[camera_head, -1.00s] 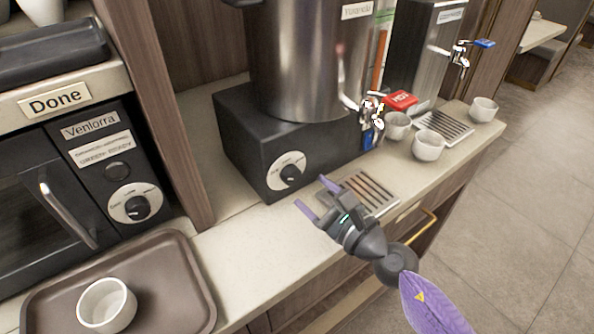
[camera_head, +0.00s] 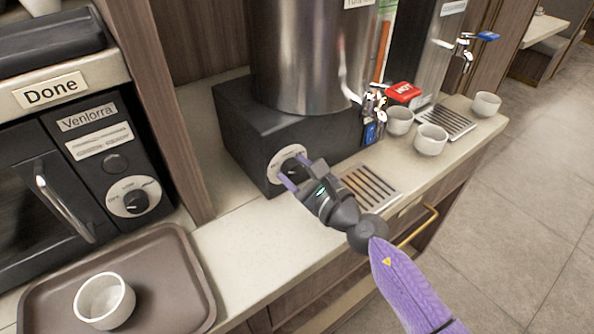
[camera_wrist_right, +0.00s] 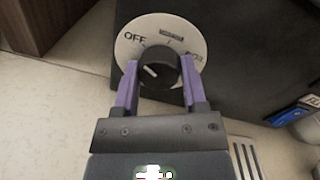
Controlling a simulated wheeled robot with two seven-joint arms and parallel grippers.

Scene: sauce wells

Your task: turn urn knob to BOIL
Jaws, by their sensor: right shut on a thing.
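The steel urn (camera_head: 300,60) stands on a black base (camera_head: 240,125). The base's front carries a round white dial (camera_head: 287,153) with a black knob (camera_wrist_right: 157,70). In the right wrist view the dial (camera_wrist_right: 128,48) reads OFF at left, has a small dark label at the top, and lettering at right partly cut by a finger. The knob's white mark slants towards the upper left, on the OFF side. My right gripper (camera_head: 294,172) has its purple fingers on both sides of the knob and is shut on it. My left gripper is not in view.
A drip tray (camera_head: 368,188) lies on the counter right of my right gripper.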

